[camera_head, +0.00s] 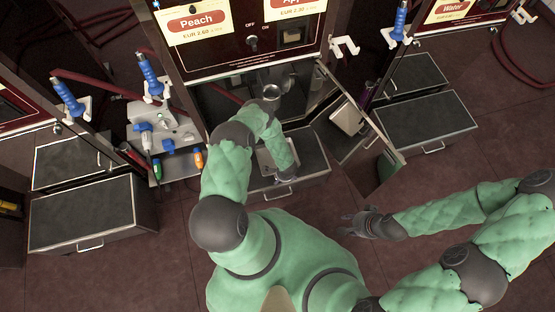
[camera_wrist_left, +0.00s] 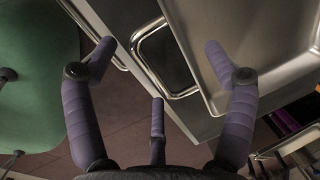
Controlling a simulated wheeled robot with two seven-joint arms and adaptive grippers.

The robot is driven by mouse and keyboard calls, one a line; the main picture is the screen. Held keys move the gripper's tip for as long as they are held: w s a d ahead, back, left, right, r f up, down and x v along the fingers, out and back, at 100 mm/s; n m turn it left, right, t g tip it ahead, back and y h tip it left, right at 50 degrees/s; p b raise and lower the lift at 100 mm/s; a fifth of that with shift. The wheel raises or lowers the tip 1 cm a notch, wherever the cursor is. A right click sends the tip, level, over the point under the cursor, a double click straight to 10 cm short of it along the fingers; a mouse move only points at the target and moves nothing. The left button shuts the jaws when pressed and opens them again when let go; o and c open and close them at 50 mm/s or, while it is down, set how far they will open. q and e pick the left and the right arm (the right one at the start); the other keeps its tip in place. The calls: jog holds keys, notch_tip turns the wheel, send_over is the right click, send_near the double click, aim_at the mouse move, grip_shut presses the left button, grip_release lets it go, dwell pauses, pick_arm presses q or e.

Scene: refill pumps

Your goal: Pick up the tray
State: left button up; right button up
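The metal tray (camera_wrist_left: 252,45) with a raised rim fills the upper right of the left wrist view. In the head view the tray (camera_head: 264,160) shows partly, behind my left forearm, on the pulled-out drawer of the middle machine. A bent-rod handle (camera_wrist_left: 141,50) stands out at the tray's near side. My left gripper (camera_wrist_left: 160,60) is open, its fingers spread on both sides of this handle; one fingertip overlaps the tray in the picture, and contact cannot be told. In the head view it is small (camera_head: 286,174), above the drawer. My right gripper (camera_head: 350,224) is open and empty over the floor.
The open machine door (camera_head: 365,125) stands right of the drawer (camera_head: 314,166). A metal box (camera_head: 166,130) with plugs and cables stands to the left. Closed drawers (camera_head: 86,214) lie at far left and others (camera_head: 428,122) at right.

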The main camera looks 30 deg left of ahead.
pick_arm(q)
jog(key=c, duration=1.4)
jog(key=shift+r, duration=0.15)
